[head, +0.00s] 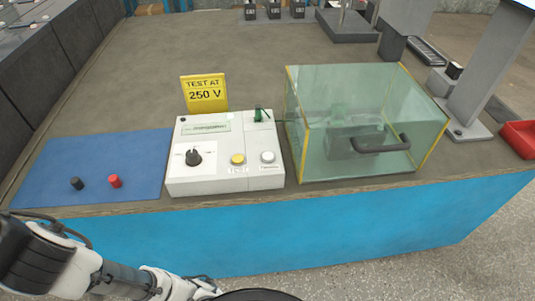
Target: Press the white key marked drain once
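A white round key (268,157) sits at the front right of a pale grey test box (212,184). A small label is below it, too small to read. A yellow round key (237,160) is just left of it, also with a small label. A black rotary knob (194,157) is at the front left of the box. Part of my arm crosses the bottom left of the head view, below the bench's front edge. My gripper cannot be made out; the arm's far end runs to the bottom edge.
A glass-sided enclosure (370,90) with a black handle stands right of the box. A yellow sign (204,92) reading TEST AT 250 V stands behind it. A blue mat (100,155) with black and red caps lies left. The bench's front edge (330,195) is low.

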